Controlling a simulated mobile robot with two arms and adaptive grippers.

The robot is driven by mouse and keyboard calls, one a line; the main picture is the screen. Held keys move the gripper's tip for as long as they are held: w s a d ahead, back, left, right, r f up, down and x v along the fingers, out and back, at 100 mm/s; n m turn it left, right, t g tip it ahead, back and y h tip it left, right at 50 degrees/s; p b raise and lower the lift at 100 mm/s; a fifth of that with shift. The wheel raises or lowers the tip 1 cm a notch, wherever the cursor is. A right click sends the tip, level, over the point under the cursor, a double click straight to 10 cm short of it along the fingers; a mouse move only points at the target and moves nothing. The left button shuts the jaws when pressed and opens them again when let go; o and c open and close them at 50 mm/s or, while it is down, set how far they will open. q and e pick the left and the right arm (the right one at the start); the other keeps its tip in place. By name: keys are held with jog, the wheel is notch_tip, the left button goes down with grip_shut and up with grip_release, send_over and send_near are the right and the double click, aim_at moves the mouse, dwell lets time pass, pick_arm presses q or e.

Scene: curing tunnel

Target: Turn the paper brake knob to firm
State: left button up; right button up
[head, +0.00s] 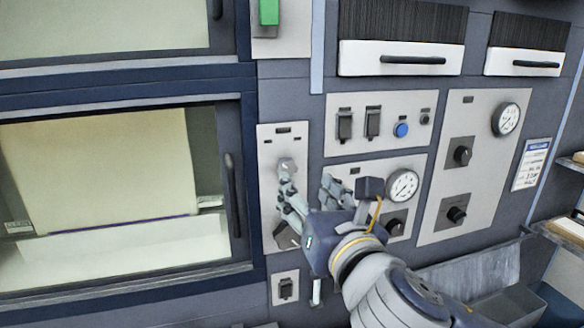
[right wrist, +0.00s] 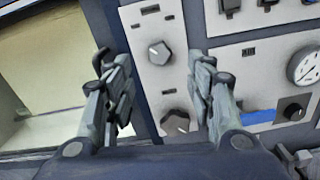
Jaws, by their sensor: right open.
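A narrow light panel (head: 268,150) right of the window carries two knobs, one above the other. The upper knob (right wrist: 159,52) is grey and faceted and sits between my open fingers in the right wrist view. The lower knob (right wrist: 175,122) is darker and larger; it also shows in the head view (head: 285,237). Labels are too small to read, so I cannot tell which is the paper brake knob. My right gripper (head: 308,177) is open and empty in front of this panel, fingers toward the upper knob; contact is not visible. My left gripper is out of view.
A dial gauge (head: 403,187) and a black knob (head: 393,226) are right of my gripper. Another panel holds two black knobs (head: 462,153) and a gauge (head: 506,119). Switches and a blue button (head: 401,129) are above. A window handle (head: 233,195) stands out at left.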

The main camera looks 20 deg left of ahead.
aim_at(289, 168)
jog(key=p+x, duration=0.2)
jog(key=x, duration=0.7)
jog(key=shift+s+a+p, duration=0.1)
jog(key=shift+p, duration=0.25)
jog(key=shift+c, duration=0.2)
jog(key=c, duration=1)
